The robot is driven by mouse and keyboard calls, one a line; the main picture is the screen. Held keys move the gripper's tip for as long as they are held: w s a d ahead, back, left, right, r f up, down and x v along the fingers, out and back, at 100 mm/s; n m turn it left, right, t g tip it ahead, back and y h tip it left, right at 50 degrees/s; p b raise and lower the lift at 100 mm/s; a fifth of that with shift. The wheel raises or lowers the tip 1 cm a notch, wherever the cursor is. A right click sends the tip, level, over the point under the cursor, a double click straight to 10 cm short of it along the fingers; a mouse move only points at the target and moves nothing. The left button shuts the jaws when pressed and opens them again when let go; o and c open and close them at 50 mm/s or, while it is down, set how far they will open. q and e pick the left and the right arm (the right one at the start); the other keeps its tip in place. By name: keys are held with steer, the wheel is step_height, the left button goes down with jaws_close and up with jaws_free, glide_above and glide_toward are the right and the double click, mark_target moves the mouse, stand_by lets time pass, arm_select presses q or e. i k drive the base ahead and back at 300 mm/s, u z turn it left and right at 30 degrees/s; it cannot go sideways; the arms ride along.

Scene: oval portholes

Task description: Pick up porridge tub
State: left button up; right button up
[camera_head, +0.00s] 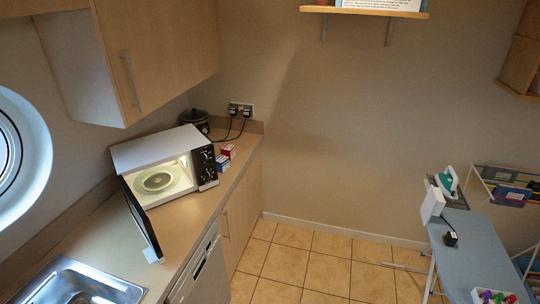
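I cannot make out a porridge tub for certain. Two small packs stand on the counter to the right of the microwave: a red and white one (228,151) and a blue, red and white one (222,162). They are too small to read, so I cannot tell whether either is the tub. The microwave (150,151) stands open and lit, with its turntable (156,181) showing and nothing visible on it. Neither of my grippers is in view.
The open microwave door (142,222) sticks out over the counter (193,216). A sink (80,284) is at lower left, a dark pot (194,120) in the back corner. An ironing board (468,250) with an iron (447,181) is at right. Tiled floor between is clear.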

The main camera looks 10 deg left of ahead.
mark_target(222, 161)
steer(key=z, duration=0.15)
steer(key=i, duration=1)
steer(key=u, duration=0.7)
steer(key=i, duration=0.8)
steer(key=u, duration=0.85)
